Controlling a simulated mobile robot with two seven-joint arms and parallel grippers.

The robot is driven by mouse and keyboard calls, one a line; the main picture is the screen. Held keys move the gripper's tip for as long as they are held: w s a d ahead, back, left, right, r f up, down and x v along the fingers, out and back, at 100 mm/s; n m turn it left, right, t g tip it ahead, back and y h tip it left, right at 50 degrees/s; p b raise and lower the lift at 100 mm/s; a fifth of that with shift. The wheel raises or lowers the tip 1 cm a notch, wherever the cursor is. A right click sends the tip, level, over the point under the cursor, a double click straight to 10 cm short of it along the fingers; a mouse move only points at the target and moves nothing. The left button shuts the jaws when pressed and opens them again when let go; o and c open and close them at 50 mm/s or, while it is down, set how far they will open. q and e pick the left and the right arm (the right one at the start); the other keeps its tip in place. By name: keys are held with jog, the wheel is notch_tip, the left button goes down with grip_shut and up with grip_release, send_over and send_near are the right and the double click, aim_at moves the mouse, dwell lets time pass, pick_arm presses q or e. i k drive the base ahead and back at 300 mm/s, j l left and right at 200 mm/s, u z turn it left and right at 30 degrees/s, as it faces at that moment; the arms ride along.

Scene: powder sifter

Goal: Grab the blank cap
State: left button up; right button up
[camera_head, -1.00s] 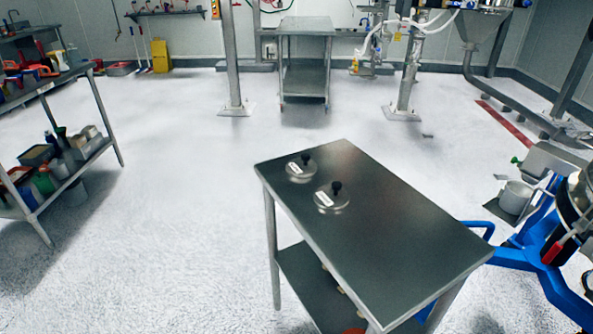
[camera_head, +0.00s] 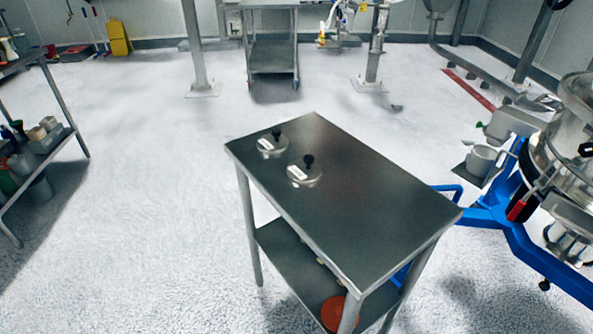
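Two round metal caps with black knobs lie on the steel table (camera_head: 365,205), near its far left end. The farther cap (camera_head: 268,146) and the nearer cap (camera_head: 312,178) each carry a white label. The label text is too small to read, so I cannot tell which is the blank cap. Neither of my grippers shows in the view.
A metal sifter on a blue wheeled frame (camera_head: 520,241) stands close to the table's right side. A shelf rack (camera_head: 62,95) is at the left. The table's lower shelf holds an orange-red round item (camera_head: 333,312). The floor left of the table is clear.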

aim_at(273, 143)
jog(key=j+z, duration=0.1)
jog(key=z, duration=0.4)
jog(key=i+j+z, duration=0.1)
jog(key=z, duration=0.35)
jog(key=j+z, duration=0.25)
jog(key=j, duration=0.15)
jog(key=j+z, duration=0.5)
jog(key=j, duration=0.7)
jog(key=k, duration=0.05)
